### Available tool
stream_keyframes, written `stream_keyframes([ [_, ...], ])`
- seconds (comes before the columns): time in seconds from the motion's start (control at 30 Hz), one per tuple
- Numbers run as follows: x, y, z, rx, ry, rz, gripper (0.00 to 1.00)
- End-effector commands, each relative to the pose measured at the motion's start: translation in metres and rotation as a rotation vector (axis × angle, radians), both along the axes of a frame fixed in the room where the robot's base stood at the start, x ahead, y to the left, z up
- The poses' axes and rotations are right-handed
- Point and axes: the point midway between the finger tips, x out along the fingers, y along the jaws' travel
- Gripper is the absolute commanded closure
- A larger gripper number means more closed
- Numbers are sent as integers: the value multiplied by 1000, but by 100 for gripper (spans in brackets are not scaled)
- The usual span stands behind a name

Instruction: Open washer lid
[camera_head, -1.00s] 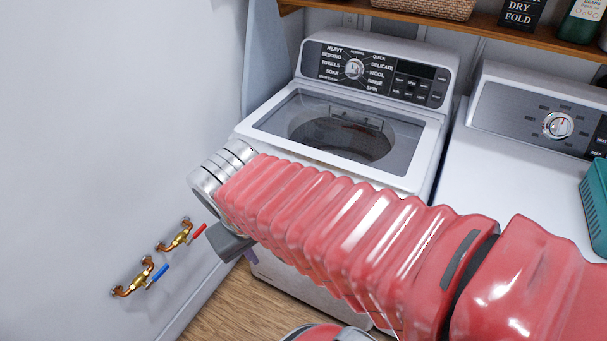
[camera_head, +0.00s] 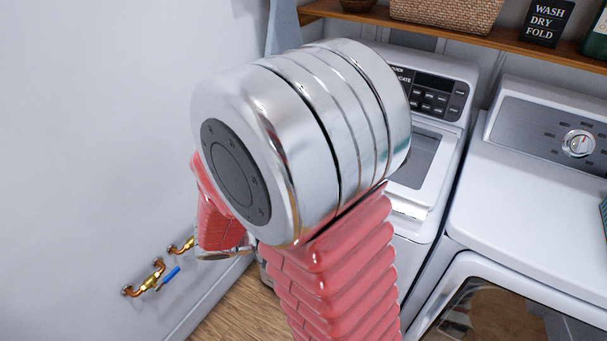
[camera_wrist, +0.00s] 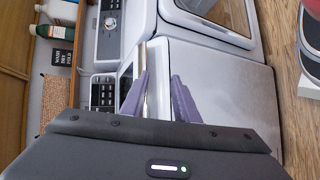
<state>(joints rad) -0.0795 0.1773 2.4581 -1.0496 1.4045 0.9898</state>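The white washer (camera_head: 456,80) stands at the back, mostly hidden behind my arm in the head view. Its grey-windowed lid (camera_head: 424,158) looks closed, with only its right part showing. In the wrist view the scene is turned sideways, and the washer's white front (camera_wrist: 225,90) fills the middle. My gripper (camera_wrist: 160,78) shows two purple fingers, apart and with nothing between them. They overlap the washer's top front edge in that view; contact cannot be told. My gripper is hidden in the head view.
A white dryer (camera_head: 540,200) stands at the right, close beside the washer. A wooden shelf (camera_head: 480,42) with a basket (camera_head: 447,12) and a sign (camera_head: 548,22) hangs above. Brass valves (camera_head: 150,276) stick out of the left wall. Wooden floor (camera_head: 225,315) shows at the bottom.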

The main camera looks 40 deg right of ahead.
Motion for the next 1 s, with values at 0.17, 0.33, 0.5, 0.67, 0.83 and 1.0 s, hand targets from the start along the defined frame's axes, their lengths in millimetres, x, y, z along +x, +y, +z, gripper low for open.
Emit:
stream_keyframes([
  [0.17, 21, -12, -6, -166, 24, 74, 72],
  [0.33, 46, -18, -13, -306, 20, 173, 72],
  [0.5, 72, -18, -26, -422, -3, 297, 72],
  [0.67, 98, -11, -44, -504, -41, 431, 72],
  [0.83, 119, -1, -64, -551, -90, 559, 72],
  [1.0, 128, 4, -73, -564, -119, 619, 72],
])
